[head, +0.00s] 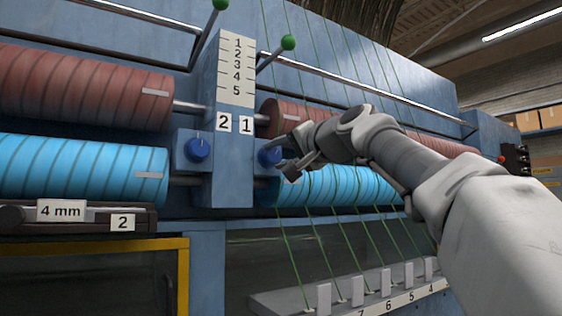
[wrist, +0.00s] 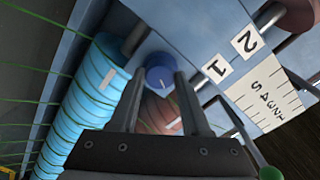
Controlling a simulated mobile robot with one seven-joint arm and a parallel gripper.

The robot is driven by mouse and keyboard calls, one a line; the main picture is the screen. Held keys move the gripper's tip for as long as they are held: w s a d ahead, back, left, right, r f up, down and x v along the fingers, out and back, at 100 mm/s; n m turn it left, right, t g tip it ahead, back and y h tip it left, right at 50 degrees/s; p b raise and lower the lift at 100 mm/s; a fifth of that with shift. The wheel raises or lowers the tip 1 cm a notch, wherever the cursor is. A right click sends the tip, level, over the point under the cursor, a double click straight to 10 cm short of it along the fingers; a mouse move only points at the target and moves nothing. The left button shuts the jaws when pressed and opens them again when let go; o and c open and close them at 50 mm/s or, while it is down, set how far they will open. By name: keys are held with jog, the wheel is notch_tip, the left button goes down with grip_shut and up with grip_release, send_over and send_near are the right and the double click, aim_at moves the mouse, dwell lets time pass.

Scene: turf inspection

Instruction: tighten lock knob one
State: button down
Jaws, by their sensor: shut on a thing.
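Lock knob one (head: 268,157) is a blue round knob on the blue machine's post, below the label 1 (head: 246,124). It also shows in the wrist view (wrist: 160,72), with a pale pointer line on its face. My gripper (head: 284,158) is at this knob, its fingers on either side, shut on it. In the wrist view the two dark fingers of my gripper (wrist: 159,80) flank the knob. The fingers hide part of the knob's right side in the head view.
A second blue knob (head: 197,148) sits left of the post, below the label 2 (head: 223,122). Red rollers (head: 85,88) and light blue rollers (head: 80,170) flank the post. Green-tipped levers (head: 288,42) rise above. Green strands run close to my arm.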

jog(key=n+b, duration=0.1)
jog(key=n, duration=0.4)
jog(key=shift+n+b, duration=0.3)
dwell(0.4)
jog(key=shift+c, duration=1.8)
grip_release()
jog(key=b+v, duration=0.4)
jog(key=v, duration=1.3)
jog(key=shift+d, duration=0.2)
jog(key=shift+s+f, duration=0.1)
